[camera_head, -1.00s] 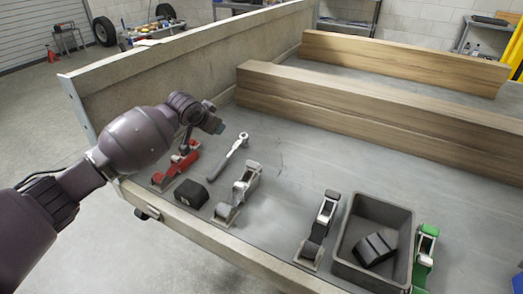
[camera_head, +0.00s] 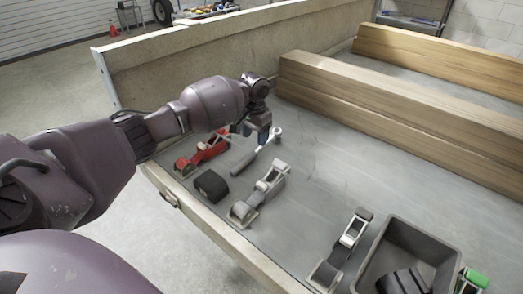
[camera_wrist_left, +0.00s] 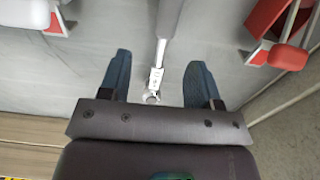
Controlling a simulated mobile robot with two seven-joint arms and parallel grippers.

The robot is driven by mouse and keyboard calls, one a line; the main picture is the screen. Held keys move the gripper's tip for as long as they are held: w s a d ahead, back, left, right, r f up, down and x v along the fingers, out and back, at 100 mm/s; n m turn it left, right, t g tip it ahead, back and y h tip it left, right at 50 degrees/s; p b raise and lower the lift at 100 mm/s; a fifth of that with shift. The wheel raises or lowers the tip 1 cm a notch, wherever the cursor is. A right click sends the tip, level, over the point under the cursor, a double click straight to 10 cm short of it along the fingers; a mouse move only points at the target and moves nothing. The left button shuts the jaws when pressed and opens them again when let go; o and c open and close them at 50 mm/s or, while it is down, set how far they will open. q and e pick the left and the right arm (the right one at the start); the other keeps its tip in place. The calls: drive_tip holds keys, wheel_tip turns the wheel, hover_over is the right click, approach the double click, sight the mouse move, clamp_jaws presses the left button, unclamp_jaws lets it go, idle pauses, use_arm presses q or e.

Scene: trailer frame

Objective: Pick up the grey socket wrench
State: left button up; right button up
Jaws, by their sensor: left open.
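The grey socket wrench (camera_head: 258,152) lies on the trailer floor between the red ratchet strap buckle and a grey one, its head toward the wooden beam. My left gripper (camera_head: 248,130) is just above the wrench's head end and hides part of it. In the left wrist view the wrench (camera_wrist_left: 164,45) runs between the two blue fingers of my open left gripper (camera_wrist_left: 159,75), with a gap on either side. The wrist view does not clearly show the height left between fingers and floor. My right gripper is not in view.
A red ratchet buckle (camera_head: 205,148) and a black block (camera_head: 211,185) lie left of the wrench. A grey ratchet buckle (camera_head: 262,195) lies right of it. Further right are another buckle (camera_head: 343,250), a grey bin (camera_head: 375,245) and a green buckle (camera_head: 472,281). A wooden beam (camera_head: 385,105) lies behind.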

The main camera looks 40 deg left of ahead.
sight(254, 151)
use_arm(q)
wheel_tip(254, 151, down, 2)
drive_tip(key=shift+f, duration=0.1)
drive_tip(key=shift+a+f+b, duration=0.1)
drive_tip(key=shift+f+b, duration=0.25)
drive_tip(key=shift+f, duration=0.2)
drive_tip(key=f, duration=0.2)
drive_tip(key=f+b, duration=0.1)
drive_tip(key=f, duration=0.1)
drive_tip(key=shift+a+f+b, duration=0.2)
drive_tip(key=shift+f+b, duration=0.05)
drive_tip(key=shift+b, duration=0.05)
drive_tip(key=shift+f, duration=0.1)
drive_tip(key=shift+r, duration=0.25)
clamp_jaws()
